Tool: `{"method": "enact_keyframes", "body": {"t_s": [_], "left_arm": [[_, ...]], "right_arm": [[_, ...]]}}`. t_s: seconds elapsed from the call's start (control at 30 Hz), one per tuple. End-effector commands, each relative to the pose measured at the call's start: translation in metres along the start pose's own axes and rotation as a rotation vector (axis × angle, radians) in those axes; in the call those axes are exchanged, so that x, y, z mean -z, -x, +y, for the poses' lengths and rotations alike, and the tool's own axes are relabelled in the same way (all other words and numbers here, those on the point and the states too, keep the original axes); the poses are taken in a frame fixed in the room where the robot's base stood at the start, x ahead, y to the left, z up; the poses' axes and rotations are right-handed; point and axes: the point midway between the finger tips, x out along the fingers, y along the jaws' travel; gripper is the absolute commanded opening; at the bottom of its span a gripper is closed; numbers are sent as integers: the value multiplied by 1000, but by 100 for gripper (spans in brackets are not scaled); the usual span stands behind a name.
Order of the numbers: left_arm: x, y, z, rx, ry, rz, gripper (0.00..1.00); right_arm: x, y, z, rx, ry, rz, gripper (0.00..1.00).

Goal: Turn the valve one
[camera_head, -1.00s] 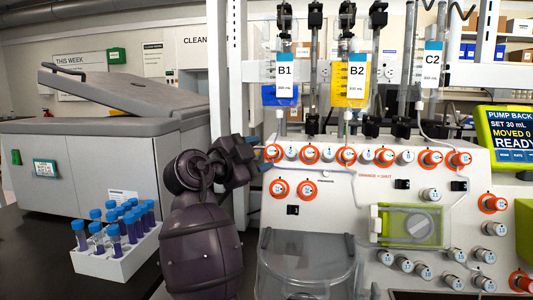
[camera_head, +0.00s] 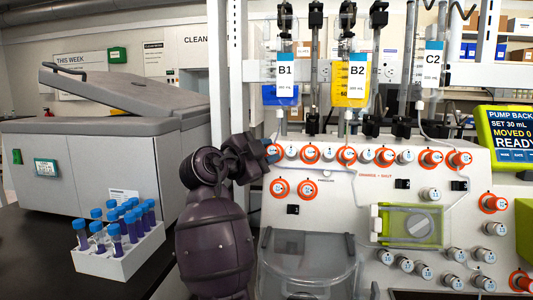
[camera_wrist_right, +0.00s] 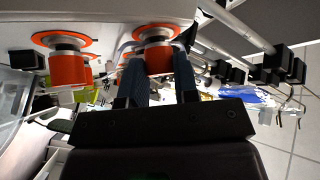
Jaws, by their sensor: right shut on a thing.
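The valve at the left end of the top row (camera_head: 275,152) has an orange ring on the cream machine panel and is partly hidden by my gripper. My right gripper (camera_head: 268,153) reaches it from the left. In the right wrist view, the two dark fingers of this gripper (camera_wrist_right: 159,75) stand on either side of the red-orange knob of the valve (camera_wrist_right: 157,53), shut on it. The number on this knob cannot be read. My left gripper is not in view.
A neighbouring red valve (camera_wrist_right: 66,62) stands close beside the gripper. More valves, such as this one (camera_head: 308,154), line the panel. Bags B1 (camera_head: 284,92) and B2 (camera_head: 352,92) hang above. A white rack of blue-capped tubes (camera_head: 122,260) and a grey centrifuge (camera_head: 85,170) stand left.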

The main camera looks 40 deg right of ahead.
Motion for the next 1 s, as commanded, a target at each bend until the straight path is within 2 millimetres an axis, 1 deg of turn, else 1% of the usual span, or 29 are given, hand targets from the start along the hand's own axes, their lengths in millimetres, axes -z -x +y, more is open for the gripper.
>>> {"method": "enact_keyframes", "body": {"t_s": [0.3, 0.53, 0.57, 0.7, 1.0], "left_arm": [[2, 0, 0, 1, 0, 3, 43], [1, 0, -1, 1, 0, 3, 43], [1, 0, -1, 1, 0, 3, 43], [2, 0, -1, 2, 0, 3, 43], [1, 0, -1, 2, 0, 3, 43]], "right_arm": [[0, 0, 2, 79, 94, 1, 5], [0, 0, 2, 79, 95, 1, 5], [0, 0, 2, 79, 95, 1, 33], [0, 0, 2, 79, 95, 1, 54], [0, 1, 2, 79, 94, 0, 54]]}}
